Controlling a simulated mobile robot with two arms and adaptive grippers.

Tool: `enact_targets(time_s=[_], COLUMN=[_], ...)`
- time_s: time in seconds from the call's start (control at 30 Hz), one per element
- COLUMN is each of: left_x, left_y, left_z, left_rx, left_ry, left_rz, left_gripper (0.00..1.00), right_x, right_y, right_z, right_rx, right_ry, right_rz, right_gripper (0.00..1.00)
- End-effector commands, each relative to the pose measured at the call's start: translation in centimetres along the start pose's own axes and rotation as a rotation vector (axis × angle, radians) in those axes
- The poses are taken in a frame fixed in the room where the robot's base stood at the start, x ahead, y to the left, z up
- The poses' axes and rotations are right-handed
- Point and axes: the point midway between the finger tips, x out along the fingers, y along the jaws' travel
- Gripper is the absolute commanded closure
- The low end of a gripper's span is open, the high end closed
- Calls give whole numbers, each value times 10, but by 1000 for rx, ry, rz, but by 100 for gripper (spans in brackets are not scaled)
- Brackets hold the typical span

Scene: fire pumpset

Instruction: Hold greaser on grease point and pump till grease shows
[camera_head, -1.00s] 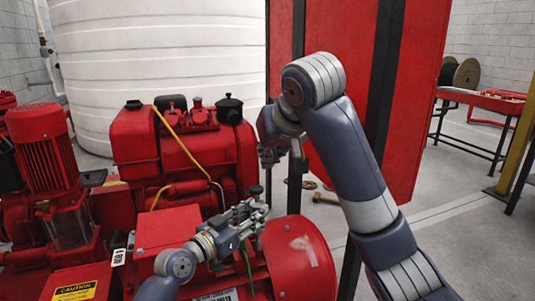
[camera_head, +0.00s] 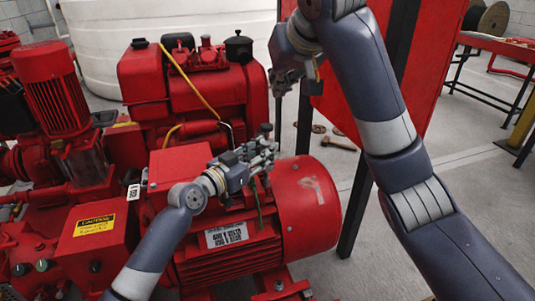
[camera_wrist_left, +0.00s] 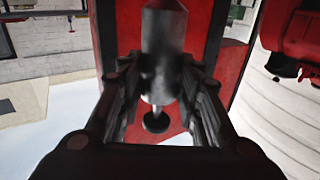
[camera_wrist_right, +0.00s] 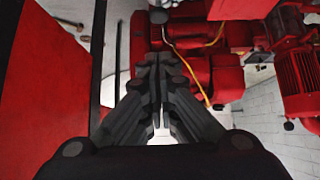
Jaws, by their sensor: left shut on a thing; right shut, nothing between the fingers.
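My left gripper (camera_head: 264,157) is shut on a greaser, above the red motor (camera_head: 312,210). In the left wrist view the greaser (camera_wrist_left: 163,45) is a grey cylinder with a round black end, between the fingers (camera_wrist_left: 160,95). In the head view a dark knob shows above the fingers. A thin green line (camera_head: 259,208) hangs below the left gripper over the motor. My right gripper (camera_head: 284,82) is shut and empty, beside the red engine; its closed fingers (camera_wrist_right: 158,75) show in the right wrist view. I cannot make out the grease point or any grease.
The red engine (camera_head: 190,85) with a yellow cable (camera_head: 190,82) stands behind the motor. A red pump unit (camera_head: 55,95) is at left, and a red cabinet (camera_head: 425,60) behind my right arm. A hammer (camera_head: 338,143) lies on the floor.

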Motion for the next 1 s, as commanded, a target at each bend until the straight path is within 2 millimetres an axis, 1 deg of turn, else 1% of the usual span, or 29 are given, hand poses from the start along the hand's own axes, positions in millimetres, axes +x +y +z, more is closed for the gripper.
enact_targets(time_s=[0.07,0.2,0.43,0.57,0.67,1.0], left_x=[0,0,0,0,0,0], left_y=[0,0,0,0,0,0], left_z=[4,4,3,3,3,3], left_rx=[-1,-1,-1,-1,-1,-1], left_ry=[-6,-6,-6,-6,-6,-6], left_rz=[1,1,1,1,1,1], left_gripper=[96,96,96,96,96,96], right_x=[-6,-8,-8,-1,13,84], right_y=[1,1,1,1,1,1], right_z=[-6,-8,-8,-8,-8,-7], right_rx=[1,2,2,3,3,3], right_ry=[0,-5,-4,-6,-8,-8], right_rz=[2,0,-1,-1,0,0], right_gripper=[100,100,100,100,100,100])
